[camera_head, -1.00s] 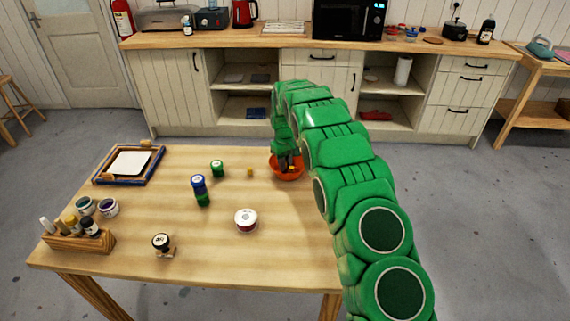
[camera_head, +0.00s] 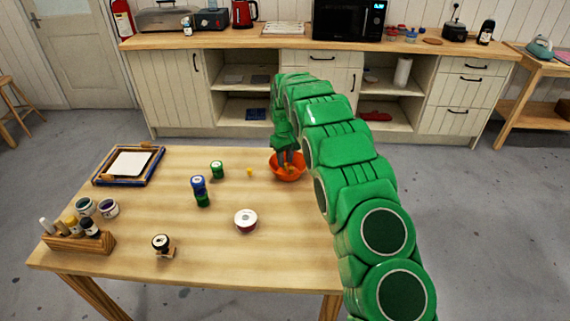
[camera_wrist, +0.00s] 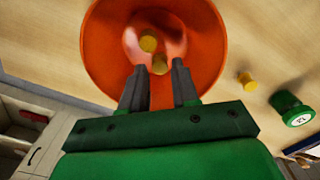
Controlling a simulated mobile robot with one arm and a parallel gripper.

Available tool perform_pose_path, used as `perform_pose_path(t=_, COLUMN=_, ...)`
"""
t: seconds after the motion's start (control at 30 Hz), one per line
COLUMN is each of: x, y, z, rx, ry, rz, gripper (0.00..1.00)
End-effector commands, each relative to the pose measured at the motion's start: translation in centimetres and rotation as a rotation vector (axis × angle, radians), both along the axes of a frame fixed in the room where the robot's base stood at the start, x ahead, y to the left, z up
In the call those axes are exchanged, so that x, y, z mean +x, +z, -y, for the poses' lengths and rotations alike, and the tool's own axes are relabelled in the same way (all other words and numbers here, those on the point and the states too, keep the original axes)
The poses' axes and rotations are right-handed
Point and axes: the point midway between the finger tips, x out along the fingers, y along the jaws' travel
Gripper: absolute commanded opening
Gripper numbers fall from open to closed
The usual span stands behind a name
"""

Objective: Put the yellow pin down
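My gripper (camera_wrist: 159,68) is open over the orange bowl, with its two grey fingers apart. In the head view my gripper (camera_head: 286,166) points down into the orange bowl (camera_head: 301,174). The bowl (camera_wrist: 105,55) also fills the top of the wrist view. Two yellow pins lie in it: one yellow pin (camera_wrist: 160,65) is just beyond and between my fingertips, with gaps on both sides, and another yellow pin (camera_wrist: 147,40) is farther in. A third yellow pin (camera_head: 250,172) stands on the table left of the bowl; it also shows in the wrist view (camera_wrist: 246,80).
A frame (camera_head: 130,163) and a bottle rack (camera_head: 78,240) are at the left. The front right is clear.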

Motion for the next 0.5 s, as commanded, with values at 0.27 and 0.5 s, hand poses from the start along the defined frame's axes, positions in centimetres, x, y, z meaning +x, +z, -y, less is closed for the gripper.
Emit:
perform_pose_path(t=0.27, x=0.1, y=5.3, z=0.0, rx=0.001, ry=0.000, rz=0.004, gripper=0.30)
perform_pose_path(t=0.5, x=0.1, y=8.7, z=0.0, rx=0.001, ry=0.000, rz=0.003, gripper=0.30)
